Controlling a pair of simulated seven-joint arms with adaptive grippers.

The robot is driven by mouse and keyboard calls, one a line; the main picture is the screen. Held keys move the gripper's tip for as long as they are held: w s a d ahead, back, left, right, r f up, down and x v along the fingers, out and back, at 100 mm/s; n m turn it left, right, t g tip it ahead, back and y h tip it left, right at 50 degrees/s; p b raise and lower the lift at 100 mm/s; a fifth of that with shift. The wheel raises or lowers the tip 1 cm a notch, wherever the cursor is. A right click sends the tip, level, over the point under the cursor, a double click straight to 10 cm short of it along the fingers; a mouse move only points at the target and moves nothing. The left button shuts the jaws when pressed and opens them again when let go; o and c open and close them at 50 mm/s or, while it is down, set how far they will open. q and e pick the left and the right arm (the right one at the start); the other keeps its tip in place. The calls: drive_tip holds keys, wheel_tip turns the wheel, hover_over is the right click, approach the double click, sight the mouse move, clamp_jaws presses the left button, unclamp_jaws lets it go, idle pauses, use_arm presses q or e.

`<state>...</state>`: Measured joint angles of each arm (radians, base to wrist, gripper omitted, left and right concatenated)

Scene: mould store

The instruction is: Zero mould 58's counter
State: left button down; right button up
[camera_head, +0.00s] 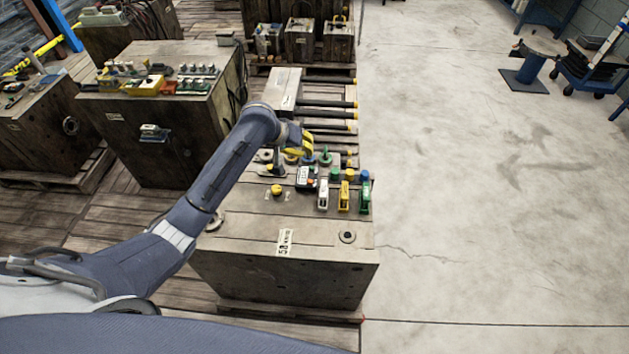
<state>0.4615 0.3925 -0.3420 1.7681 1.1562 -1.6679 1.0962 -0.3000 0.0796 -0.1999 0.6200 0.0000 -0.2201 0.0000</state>
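Mould 58 (290,272) is a large block of dark and tan worn surfaces in the middle of the view. A white label (285,243) on its front edge seems to read 58. On its top, a small white-faced box with a dark edge and a red spot, which looks like the counter (306,176), sits among coloured fittings. Its digits are too small to read. My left gripper (306,148), with yellow parts, is above the back of these fittings, just behind the counter in the picture. Its finger opening is too small to make out. My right gripper is not in view.
White, yellow and green upright handles (344,196) stand right of the counter. A yellow knob (277,190) is at its left. Another mould (150,120) with coloured fittings stands at the left. Rods (330,104) stick out behind.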

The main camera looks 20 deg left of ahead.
use_arm(q)
drive_tip(key=d, duration=0.1)
drive_tip(key=s+d, duration=0.1)
drive_tip(key=d+r, duration=0.1)
drive_tip(key=shift+s+d+r+m+g+h, duration=0.1)
drive_tip(key=shift+s+d+m+g+h, duration=0.1)
drive_tip(key=shift+s+m+g+h, duration=0.15)
drive_tip(key=shift+w, duration=0.1)
hover_over(314, 180)
drive_tip(key=shift+f, duration=4.45)
drive_tip(key=shift+f, duration=0.85)
drive_tip(key=shift+r, duration=0.9)
drive_tip(key=shift+r, duration=2.5)
